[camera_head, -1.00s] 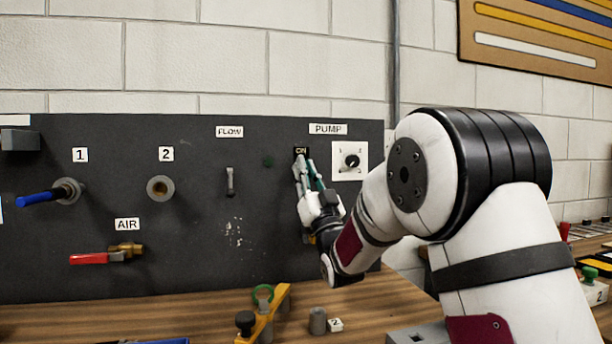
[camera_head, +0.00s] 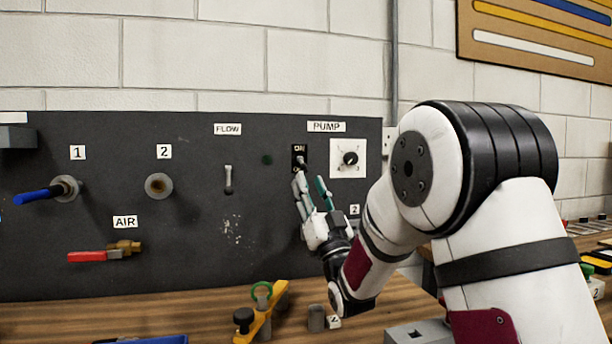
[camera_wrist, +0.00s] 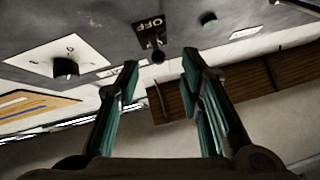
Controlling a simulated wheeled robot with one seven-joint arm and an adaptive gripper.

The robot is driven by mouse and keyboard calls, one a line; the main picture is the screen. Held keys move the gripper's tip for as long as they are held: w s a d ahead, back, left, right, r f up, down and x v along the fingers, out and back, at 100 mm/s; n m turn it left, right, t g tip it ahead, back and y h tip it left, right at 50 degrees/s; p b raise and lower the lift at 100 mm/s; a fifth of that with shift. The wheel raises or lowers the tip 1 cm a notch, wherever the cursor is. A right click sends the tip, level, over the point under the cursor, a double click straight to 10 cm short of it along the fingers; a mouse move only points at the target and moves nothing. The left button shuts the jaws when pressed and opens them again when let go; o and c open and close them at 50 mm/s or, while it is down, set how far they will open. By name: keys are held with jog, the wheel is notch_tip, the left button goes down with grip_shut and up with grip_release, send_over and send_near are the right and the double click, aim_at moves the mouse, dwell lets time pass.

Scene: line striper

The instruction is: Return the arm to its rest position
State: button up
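My gripper (camera_head: 311,185) is in front of the dark panel, just below the pump's ON/OFF switch (camera_head: 299,161). Its two teal-padded fingers are spread and empty. In the wrist view, my gripper (camera_wrist: 161,62) shows a clear gap between its fingers. The switch (camera_wrist: 156,44) appears beyond the fingertips with its OFF label readable, apart from them. My arm is bent, with its white and black joint filling the right of the head view.
The panel (camera_head: 120,200) carries a pump dial (camera_head: 349,158), flow lever (camera_head: 228,180), blue-handled valve (camera_head: 45,192), port 2 (camera_head: 158,186) and red air valve (camera_head: 105,252). A yellow tool (camera_head: 262,315) and a grey cylinder (camera_head: 316,318) are on the wooden bench below.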

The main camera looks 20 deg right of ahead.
jog(key=shift+v, duration=0.8)
jog(key=shift+r, duration=0.1)
jog(key=s+f+g+h, duration=0.1)
jog(key=s+f+g, duration=0.5)
jog(key=s, duration=0.6)
jog(key=s+f+g+h, duration=0.2)
jog(key=s+f+g, duration=0.3)
jog(key=s+g, duration=0.3)
jog(key=s+f+g+h, duration=0.1)
jog(key=s+f+g, duration=0.5)
jog(key=s, duration=1)
jog(key=shift+s+a+f+m+g+h, duration=0.2)
jog(key=shift+a+f+m+g+h, duration=0.1)
jog(key=shift+a+f+g+h, duration=0.1)
jog(key=s+f+g, duration=0.5)
jog(key=s, duration=0.7)
notch_tip(320, 180, up, 24)
jog(key=t+p, duration=0.3)
jog(key=p, duration=1.9)
jog(key=shift+d, duration=0.15)
